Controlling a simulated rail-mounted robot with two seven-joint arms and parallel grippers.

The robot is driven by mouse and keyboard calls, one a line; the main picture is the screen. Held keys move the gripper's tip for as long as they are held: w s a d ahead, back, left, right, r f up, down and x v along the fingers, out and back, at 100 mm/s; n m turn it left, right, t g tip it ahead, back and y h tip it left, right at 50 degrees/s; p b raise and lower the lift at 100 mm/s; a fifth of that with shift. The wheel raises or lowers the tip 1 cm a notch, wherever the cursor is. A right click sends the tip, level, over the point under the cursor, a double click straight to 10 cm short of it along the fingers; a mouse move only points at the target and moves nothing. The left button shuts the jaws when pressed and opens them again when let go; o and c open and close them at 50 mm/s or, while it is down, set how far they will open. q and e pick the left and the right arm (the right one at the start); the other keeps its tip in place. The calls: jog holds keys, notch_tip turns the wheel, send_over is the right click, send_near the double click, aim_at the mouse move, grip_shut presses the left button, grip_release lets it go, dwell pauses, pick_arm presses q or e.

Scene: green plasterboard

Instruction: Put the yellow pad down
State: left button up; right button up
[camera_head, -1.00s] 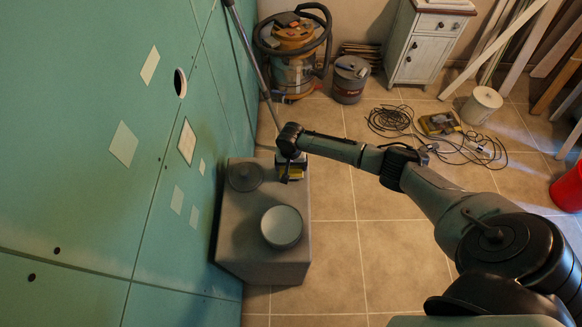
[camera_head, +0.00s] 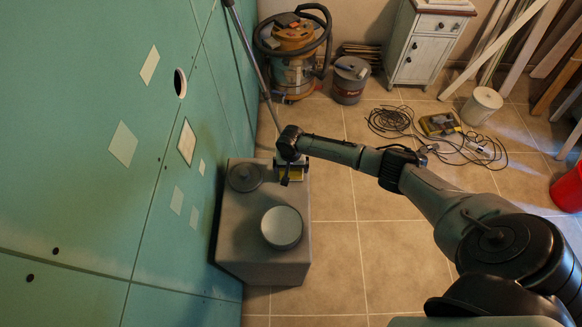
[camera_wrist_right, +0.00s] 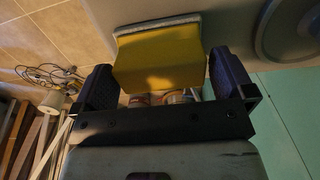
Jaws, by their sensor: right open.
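The yellow pad (camera_head: 293,178) is at the far right edge of the grey box top (camera_head: 232,215), partly hidden by my right wrist. In the right wrist view the yellow pad (camera_wrist_right: 160,60) has a pale layer along its far side and appears to rest on the box top. My right gripper (camera_head: 289,172) is over it. In the right wrist view my right gripper (camera_wrist_right: 163,72) is open, with one dark finger on each side of the pad. A small gap shows at the right finger; contact at the left finger is unclear. My left gripper is out of view.
A round pale dish (camera_head: 282,227) and a dark round lid (camera_head: 245,177) sit on the box. The green plasterboard wall (camera_head: 90,220) stands close on the left. A vacuum (camera_head: 293,60), a bucket (camera_head: 349,82) and cables (camera_head: 392,120) are behind. Tiled floor right of the box is clear.

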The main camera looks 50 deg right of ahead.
notch_tip(320, 180, up, 12)
jog(key=p, duration=0.1)
jog(key=shift+p, duration=0.35)
